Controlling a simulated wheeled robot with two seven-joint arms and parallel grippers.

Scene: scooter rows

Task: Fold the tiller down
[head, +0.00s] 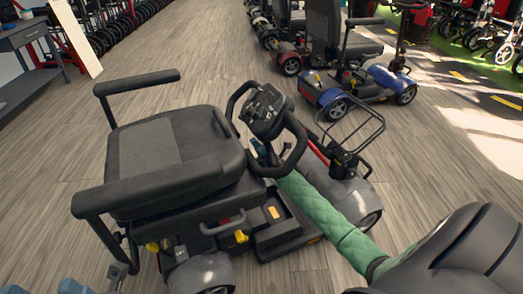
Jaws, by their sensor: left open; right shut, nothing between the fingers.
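The tiller (266,108) of the nearest grey scooter has a dark control head with black loop handles. Its head leans toward the front of the black seat (165,150), at about the height of the seat and armrests. The tiller's lower column is largely hidden behind the handle loop and my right arm. My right arm, in a green quilted sleeve, reaches in from the lower right. My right gripper (259,147) is shut and empty inside the handle loop, partly hidden; contact is unclear.
A wire basket (352,125) sits at the scooter's front. A blue scooter (365,82) stands behind, with more scooters in a row. A grey desk (30,50) is at the upper left. Wooden floor is clear left of the seat and at the right.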

